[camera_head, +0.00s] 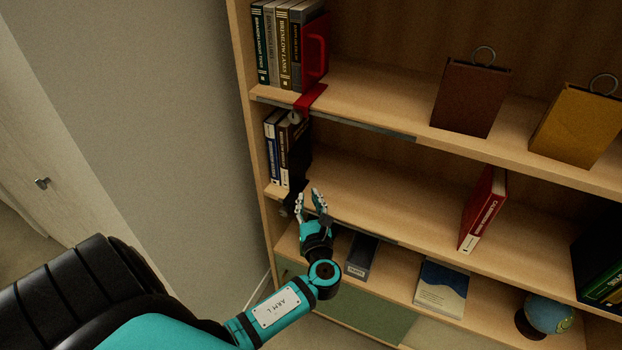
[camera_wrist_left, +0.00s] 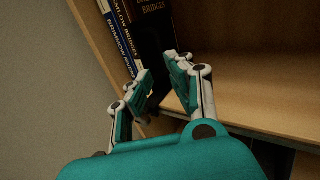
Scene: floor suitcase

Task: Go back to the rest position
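My left gripper (camera_head: 311,196) is in front of the middle shelf, near its left end. Its fingers are apart with nothing held between them. The left wrist view shows the same open fingers (camera_wrist_left: 157,72) pointing at the left end of the shelf. A dark object (camera_head: 298,152) stands at the right end of the short book row there. It also shows beyond the fingers in the left wrist view (camera_wrist_left: 152,45), and its exact shape is too dark to tell. My right gripper is not in view.
The wooden bookcase (camera_head: 360,190) fills the right side. Books (camera_head: 275,150) stand at the left of the middle shelf, and a red book (camera_head: 484,208) leans farther right. A red bookend (camera_head: 314,56) is on the shelf above. A globe (camera_head: 549,315) sits low right. Wall (camera_head: 190,130) lies left.

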